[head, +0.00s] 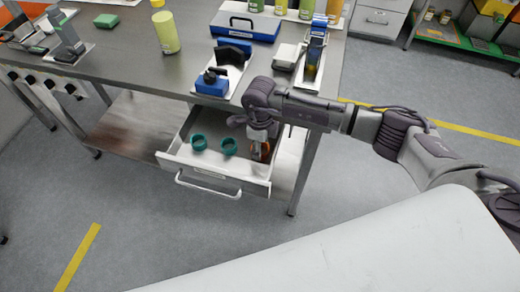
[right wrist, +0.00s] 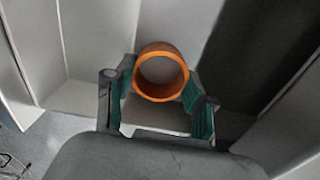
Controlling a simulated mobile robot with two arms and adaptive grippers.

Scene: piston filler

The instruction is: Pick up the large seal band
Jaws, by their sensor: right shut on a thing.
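An orange seal band (right wrist: 161,53) shows as a round ring between the two green-padded fingertips of my right gripper (right wrist: 162,98) in the right wrist view. Both fingers touch its sides, so the gripper is shut on it. In the head view my right gripper (head: 262,138) points down at the right side of the open drawer, and a bit of the orange band (head: 259,153) shows below it. Whether the band still touches the drawer floor cannot be told. Two teal bands, a left one (head: 199,142) and a right one (head: 229,146), lie in the drawer. My left gripper is not in view.
The white drawer (head: 176,160) is pulled out below the metal table (head: 150,75). A blue-and-black device (head: 213,83), a blue case (head: 245,27) and a yellow-green bottle (head: 164,30) stand on the table. A table leg (head: 303,175) is close right of the drawer.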

